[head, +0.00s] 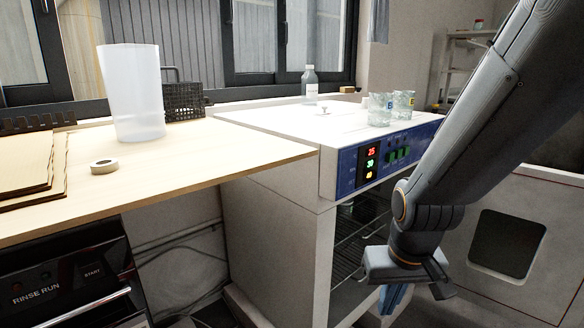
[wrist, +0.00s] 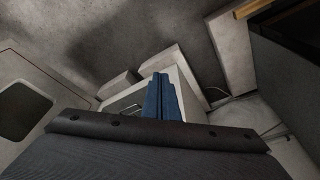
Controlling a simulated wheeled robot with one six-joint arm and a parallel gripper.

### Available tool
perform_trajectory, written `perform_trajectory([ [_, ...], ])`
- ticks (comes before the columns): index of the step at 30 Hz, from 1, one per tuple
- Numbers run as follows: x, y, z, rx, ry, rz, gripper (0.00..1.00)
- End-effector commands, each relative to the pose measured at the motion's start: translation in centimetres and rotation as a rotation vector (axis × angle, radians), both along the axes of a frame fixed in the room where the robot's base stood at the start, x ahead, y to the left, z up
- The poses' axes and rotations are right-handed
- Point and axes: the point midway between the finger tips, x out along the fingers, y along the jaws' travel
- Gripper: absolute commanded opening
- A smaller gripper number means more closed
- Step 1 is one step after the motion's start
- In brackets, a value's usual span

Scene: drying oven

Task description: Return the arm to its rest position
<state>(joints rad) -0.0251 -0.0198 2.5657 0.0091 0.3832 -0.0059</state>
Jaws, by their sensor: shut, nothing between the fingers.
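My arm comes in from the upper right of the head view and hangs down in front of the drying oven (head: 268,196). In the wrist view the blue fingers (wrist: 160,98) lie together, shut and empty. Past them are pale box-like surfaces and the grey floor.
The oven's wire shelves (head: 362,240) show left of my gripper. Glass beakers (head: 403,103) and a bottle (head: 310,84) stand on its top. A wooden counter (head: 230,150) holds a white pitcher (head: 131,95) and a tape roll (head: 104,166). A white cabinet (head: 540,215) stands at right.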

Motion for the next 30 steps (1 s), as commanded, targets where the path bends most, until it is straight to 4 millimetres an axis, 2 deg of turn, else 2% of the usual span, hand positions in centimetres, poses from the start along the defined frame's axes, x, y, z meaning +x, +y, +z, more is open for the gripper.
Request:
perform_trajectory([
  [1, -0.2, 1.2, 0.6, 0.002, 0.006, 0.029, 0.0],
  [6, -2.2, 4.3, 2.0, 0.008, 0.05, 0.104, 0.0],
  [15, -6.0, 8.4, 4.2, 0.013, 0.123, 0.224, 0.0],
  [26, -10.7, 11.7, 6.5, 0.01, 0.2, 0.354, 0.0],
  [30, -10.6, 11.0, 7.5, 0.009, 0.203, 0.326, 0.0],
])
